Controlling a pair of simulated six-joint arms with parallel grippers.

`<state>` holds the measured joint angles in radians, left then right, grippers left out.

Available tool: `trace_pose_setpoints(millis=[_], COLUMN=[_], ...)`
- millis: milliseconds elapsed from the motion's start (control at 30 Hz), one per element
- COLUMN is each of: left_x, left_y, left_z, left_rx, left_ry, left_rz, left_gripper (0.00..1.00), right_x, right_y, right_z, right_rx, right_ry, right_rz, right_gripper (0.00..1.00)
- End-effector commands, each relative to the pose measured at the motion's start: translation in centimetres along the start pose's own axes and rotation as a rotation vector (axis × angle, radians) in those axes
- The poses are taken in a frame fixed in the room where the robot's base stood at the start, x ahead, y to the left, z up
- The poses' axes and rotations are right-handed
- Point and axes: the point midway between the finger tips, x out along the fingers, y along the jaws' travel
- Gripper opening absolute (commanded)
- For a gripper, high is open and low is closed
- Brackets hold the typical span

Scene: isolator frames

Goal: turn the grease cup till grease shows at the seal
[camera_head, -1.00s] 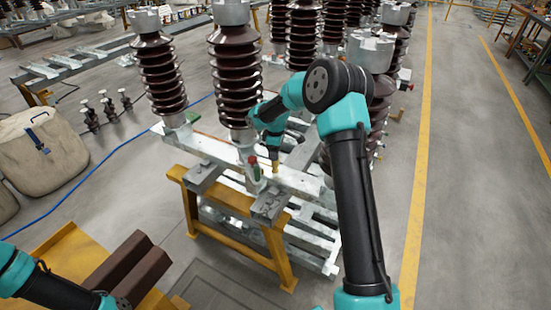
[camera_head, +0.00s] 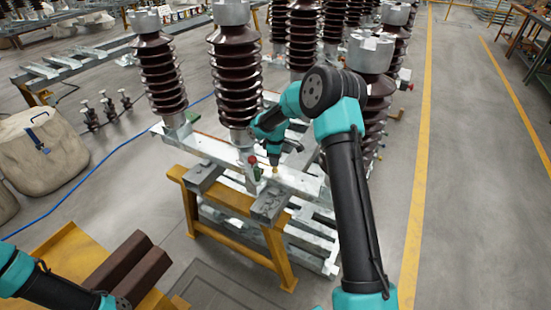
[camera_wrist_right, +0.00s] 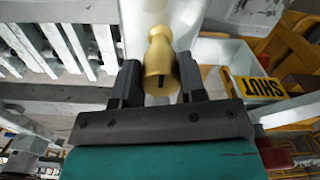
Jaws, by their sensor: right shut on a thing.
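The brass grease cup (camera_wrist_right: 158,52) stands between the two dark fingers of my right gripper (camera_wrist_right: 157,84) in the right wrist view. The right gripper is shut on it; a dark slot-like mark shows on the cup's near side. In the head view the right gripper (camera_head: 274,157) points down at the steel isolator frame (camera_head: 292,180), and only a small yellowish bit of the cup shows below it. I cannot make out the seal or any grease. My left arm shows at the lower left of the head view, but its gripper is out of view.
A brown ribbed insulator (camera_head: 236,75) stands close behind the right gripper. A red-and-green fitting (camera_head: 253,168) is just left of it. A yellow trestle (camera_head: 235,204) supports the frame.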

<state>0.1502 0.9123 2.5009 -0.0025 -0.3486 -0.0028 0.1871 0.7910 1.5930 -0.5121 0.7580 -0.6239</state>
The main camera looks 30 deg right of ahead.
Motion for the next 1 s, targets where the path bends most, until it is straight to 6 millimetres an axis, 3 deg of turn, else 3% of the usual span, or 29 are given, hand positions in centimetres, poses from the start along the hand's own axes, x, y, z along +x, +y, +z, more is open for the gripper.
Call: trace_pose_setpoints(millis=[167, 567, 1000], left_x=[0.00, 0.00, 0.00], left_y=[0.00, 0.00, 0.00], left_z=[0.00, 0.00, 0.00], left_rx=[0.000, 0.000, 0.000], left_ry=[0.000, 0.000, 0.000], left_rz=[0.000, 0.000, 0.000], left_gripper=[0.43, 0.43, 0.43], right_x=[-0.02, -0.03, -0.04], right_y=[0.01, 0.00, -0.05], right_z=[0.00, -0.01, -0.02], right_rx=[0.000, 0.056, 0.356], right_ry=[0.000, 0.000, 0.000], right_rz=[0.000, 0.000, 0.000], right_gripper=[0.14, 0.14, 0.14])
